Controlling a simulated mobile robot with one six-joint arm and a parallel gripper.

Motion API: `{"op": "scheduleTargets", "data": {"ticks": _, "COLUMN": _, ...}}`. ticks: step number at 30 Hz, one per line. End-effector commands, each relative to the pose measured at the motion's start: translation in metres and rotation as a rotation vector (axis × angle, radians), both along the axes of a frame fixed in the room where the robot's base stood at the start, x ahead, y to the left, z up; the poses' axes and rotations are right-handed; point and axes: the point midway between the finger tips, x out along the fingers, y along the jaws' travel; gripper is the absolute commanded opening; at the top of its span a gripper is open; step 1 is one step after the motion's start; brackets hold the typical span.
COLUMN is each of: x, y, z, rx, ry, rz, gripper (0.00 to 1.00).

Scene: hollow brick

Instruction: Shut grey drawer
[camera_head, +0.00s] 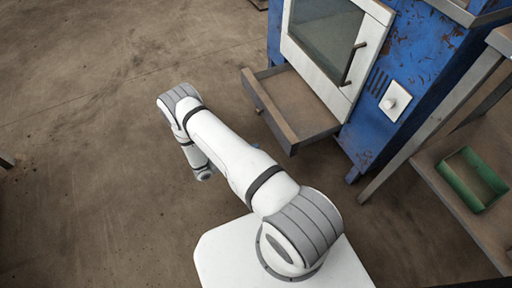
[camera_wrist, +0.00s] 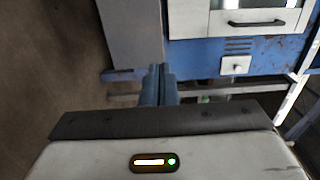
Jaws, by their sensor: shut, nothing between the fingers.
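The grey drawer (camera_head: 268,110) is pulled out from the lower part of the blue cabinet (camera_head: 375,130) in the head view. Its front has a small knob, and the visible inside is empty. In the wrist view a plain grey panel (camera_wrist: 135,35), which looks like part of the drawer, stands just beyond my gripper (camera_wrist: 158,70). The two fingers are together with nothing between them. I cannot tell whether the tips touch the panel. In the head view my arm hides most of my gripper.
A white door (camera_head: 325,50) with a window and dark bar handle is above the drawer. A white switch plate (camera_head: 395,101) is to its right. A metal-legged table (camera_head: 450,195) with a green tray (camera_head: 471,180) stands at right. Open floor lies to the left.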

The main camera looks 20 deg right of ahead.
Motion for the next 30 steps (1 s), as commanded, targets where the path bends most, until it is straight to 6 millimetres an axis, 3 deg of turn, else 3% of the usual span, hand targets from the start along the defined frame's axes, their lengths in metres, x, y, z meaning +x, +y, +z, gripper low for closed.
{"op": "scheduleTargets", "data": {"ticks": 9, "x": 0.001, "y": -0.071, "z": -0.002, "rx": 0.001, "ry": -0.001, "rz": -0.008, "gripper": 0.0}}
{"op": "scheduleTargets", "data": {"ticks": 15, "x": 0.002, "y": -0.102, "z": -0.002, "rx": 0.001, "ry": -0.001, "rz": -0.007, "gripper": 0.0}}
{"op": "scheduleTargets", "data": {"ticks": 21, "x": 0.003, "y": -0.115, "z": 0.0, "rx": 0.001, "ry": -0.002, "rz": -0.004, "gripper": 0.0}}
{"op": "scheduleTargets", "data": {"ticks": 30, "x": 0.003, "y": -0.116, "z": 0.0, "rx": 0.001, "ry": -0.001, "rz": -0.003, "gripper": 0.0}}
